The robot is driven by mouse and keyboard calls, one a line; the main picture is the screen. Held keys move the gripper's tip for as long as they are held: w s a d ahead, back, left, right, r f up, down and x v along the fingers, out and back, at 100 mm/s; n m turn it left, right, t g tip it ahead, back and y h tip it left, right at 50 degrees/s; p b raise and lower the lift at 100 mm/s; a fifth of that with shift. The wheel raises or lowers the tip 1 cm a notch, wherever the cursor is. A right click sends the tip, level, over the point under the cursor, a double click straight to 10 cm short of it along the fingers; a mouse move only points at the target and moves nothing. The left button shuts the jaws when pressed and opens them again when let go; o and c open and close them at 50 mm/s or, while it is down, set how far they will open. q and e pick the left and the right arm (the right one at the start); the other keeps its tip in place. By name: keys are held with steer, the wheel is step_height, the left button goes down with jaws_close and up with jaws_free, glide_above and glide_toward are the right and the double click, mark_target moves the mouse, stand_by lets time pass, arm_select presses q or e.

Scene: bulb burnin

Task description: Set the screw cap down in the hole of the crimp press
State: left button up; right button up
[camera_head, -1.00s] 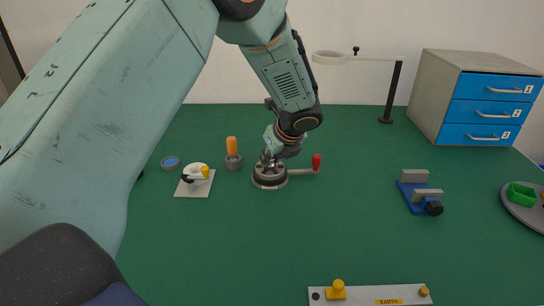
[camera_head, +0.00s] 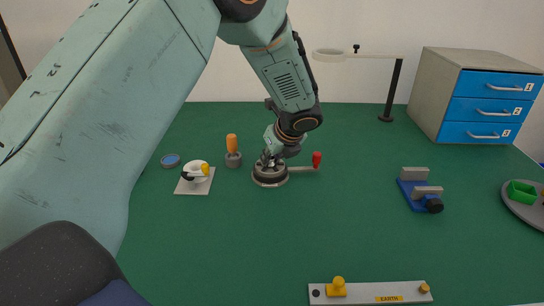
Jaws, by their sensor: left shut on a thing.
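The crimp press (camera_head: 270,178) is a round, dark metal base on the green bench, with a lever ending in a red knob (camera_head: 317,158) out to its right. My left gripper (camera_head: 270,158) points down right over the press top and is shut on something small. The screw cap is hidden by the fingers and the press, so I cannot tell whether it touches the hole. The hole itself is also hidden. My right gripper is not in view.
Left of the press stand an orange-handled tool (camera_head: 232,150), a white plate (camera_head: 195,182) with a small device, and a blue round dish (camera_head: 170,160). A blue vise (camera_head: 420,190), a lamp (camera_head: 388,100) and drawers (camera_head: 480,100) are to the right. An EARTH-marked bar (camera_head: 370,292) lies in front.

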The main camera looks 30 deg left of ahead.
arm_select(q)
steer(key=shift+r+p, duration=0.1)
steer(key=shift+p, duration=0.7)
stand_by(0.7)
steer(key=shift+f, duration=0.25)
stand_by(0.9)
steer(key=shift+r+p, duration=0.25)
steer(key=shift+p, duration=0.4)
stand_by(0.5)
steer(key=shift+f, duration=0.25)
stand_by(0.9)
steer(key=shift+r+p, duration=0.25)
steer(key=shift+p, duration=0.35)
stand_by(0.6)
steer(key=o, duration=0.7)
steer(key=v, duration=1.2)
steer(key=shift+w, duration=0.1)
